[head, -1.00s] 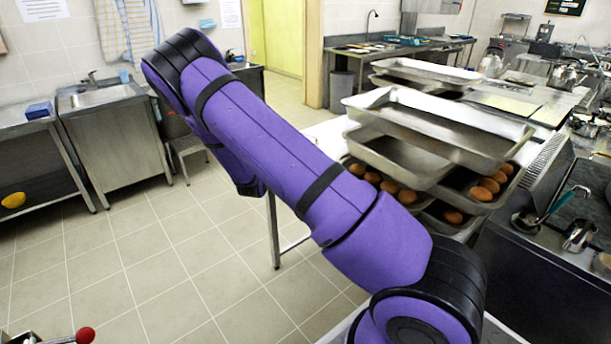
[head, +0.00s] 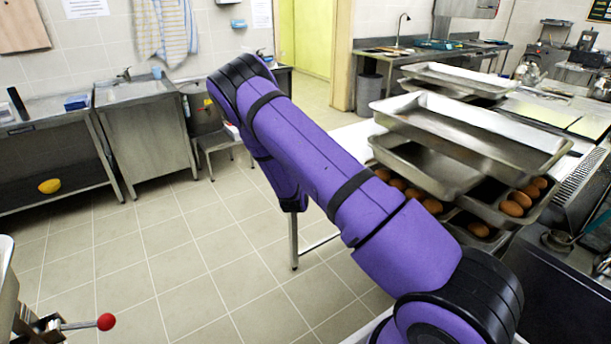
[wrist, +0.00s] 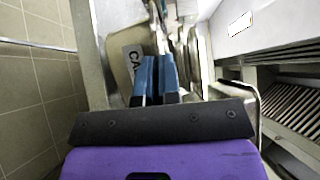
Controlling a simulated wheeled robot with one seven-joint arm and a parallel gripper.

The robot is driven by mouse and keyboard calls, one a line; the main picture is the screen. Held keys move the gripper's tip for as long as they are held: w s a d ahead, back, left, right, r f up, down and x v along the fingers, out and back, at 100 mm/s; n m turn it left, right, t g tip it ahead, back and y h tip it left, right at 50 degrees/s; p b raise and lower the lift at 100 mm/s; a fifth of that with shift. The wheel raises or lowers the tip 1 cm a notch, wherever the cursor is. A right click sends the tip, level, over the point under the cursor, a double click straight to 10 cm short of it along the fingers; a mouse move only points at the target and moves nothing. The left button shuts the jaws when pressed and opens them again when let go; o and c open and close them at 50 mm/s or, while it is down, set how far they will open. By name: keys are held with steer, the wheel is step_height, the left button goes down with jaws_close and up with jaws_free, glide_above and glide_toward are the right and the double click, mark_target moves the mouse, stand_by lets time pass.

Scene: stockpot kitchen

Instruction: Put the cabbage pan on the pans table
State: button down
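My gripper's two blue fingers (wrist: 157,80) show close together with a narrow gap in the wrist view; whether they are clamped on anything is unclear. In the head view my purple arm hides my gripper, and no pan with a cabbage label shows. A white table (head: 350,137) stands behind my arm; I cannot tell whether it is the pans table.
Stacked steel trays (head: 470,135) and brown eggs (head: 515,203) are right of my arm. A steel sink unit (head: 145,145) and a shelf with a yellow item (head: 49,186) stand left. A red-knobbed lever (head: 105,321) is at lower left. Tiled floor (head: 165,250) is open between.

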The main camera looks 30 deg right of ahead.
step_height(320, 180, down, 3)
steer(key=shift+r, duration=0.2)
steer(key=c, duration=1.3)
jaws_free()
steer(key=shift+c, duration=0.2)
steer(key=shift+a, duration=0.1)
